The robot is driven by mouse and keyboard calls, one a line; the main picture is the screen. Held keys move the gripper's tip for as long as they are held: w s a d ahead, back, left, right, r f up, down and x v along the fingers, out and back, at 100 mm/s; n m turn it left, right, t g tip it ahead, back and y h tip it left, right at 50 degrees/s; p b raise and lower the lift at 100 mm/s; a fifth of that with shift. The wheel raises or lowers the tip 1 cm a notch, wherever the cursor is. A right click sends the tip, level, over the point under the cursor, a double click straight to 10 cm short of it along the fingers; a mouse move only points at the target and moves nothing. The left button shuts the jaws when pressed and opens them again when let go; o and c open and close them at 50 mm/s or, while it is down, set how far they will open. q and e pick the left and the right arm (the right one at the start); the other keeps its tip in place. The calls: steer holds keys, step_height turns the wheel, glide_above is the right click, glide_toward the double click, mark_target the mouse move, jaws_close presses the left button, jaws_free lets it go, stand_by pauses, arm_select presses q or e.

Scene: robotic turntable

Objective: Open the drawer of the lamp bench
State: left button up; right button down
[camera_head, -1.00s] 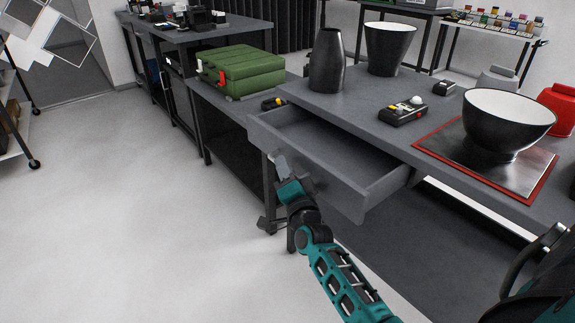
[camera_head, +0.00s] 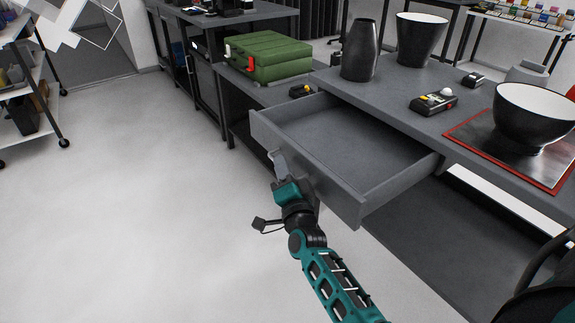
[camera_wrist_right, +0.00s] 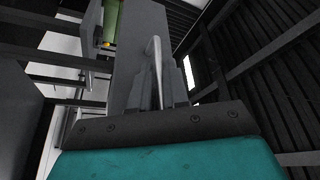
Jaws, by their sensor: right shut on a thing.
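The grey drawer (camera_head: 345,145) of the lamp bench (camera_head: 395,95) stands well out from under the bench top, and its empty inside shows. My right gripper (camera_head: 280,165) is at the drawer's front face, shut on the handle, which it mostly hides in the head view. In the right wrist view the gripper (camera_wrist_right: 160,85) has its fingers around the pale, thin handle (camera_wrist_right: 155,60), close against the drawer's grey front (camera_wrist_right: 128,45). My left gripper is not in view.
On the bench top are a dark vase (camera_head: 359,50), black-and-white bowls (camera_head: 530,115), a small controller (camera_head: 434,103) and a red-edged metal plate (camera_head: 480,140). A green case (camera_head: 268,57) lies on the neighbouring bench. The floor (camera_head: 130,200) in front of the drawer is clear.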

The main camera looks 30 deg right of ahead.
stand_by(0.3)
steer(key=c, duration=1.5)
jaws_free()
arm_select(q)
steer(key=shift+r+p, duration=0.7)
arm_select(e)
steer(key=v, duration=1.3)
steer(key=shift+a, duration=0.15)
steer(key=shift+w, duration=0.1)
arm_select(q)
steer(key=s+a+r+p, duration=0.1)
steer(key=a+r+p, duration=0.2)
steer(key=p, duration=0.7)
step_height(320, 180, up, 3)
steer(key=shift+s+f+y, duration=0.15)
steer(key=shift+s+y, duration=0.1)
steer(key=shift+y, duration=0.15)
arm_select(e)
steer(key=s+a+n+g+y, duration=0.2)
steer(key=s+n+g, duration=0.1)
steer(key=s+n, duration=0.1)
steer(key=s+a+f+n+g+y, duration=0.1)
steer(key=s+a+n+g+y, duration=0.1)
steer(key=n, duration=0.5)
steer(key=s+a+n+g+y, duration=0.3)
steer(key=s+n+g, duration=0.1)
steer(key=s+n, duration=0.2)
steer(key=shift+s+a+f, duration=0.15)
steer(key=shift+a+f, duration=0.1)
steer(key=shift+a, duration=0.15)
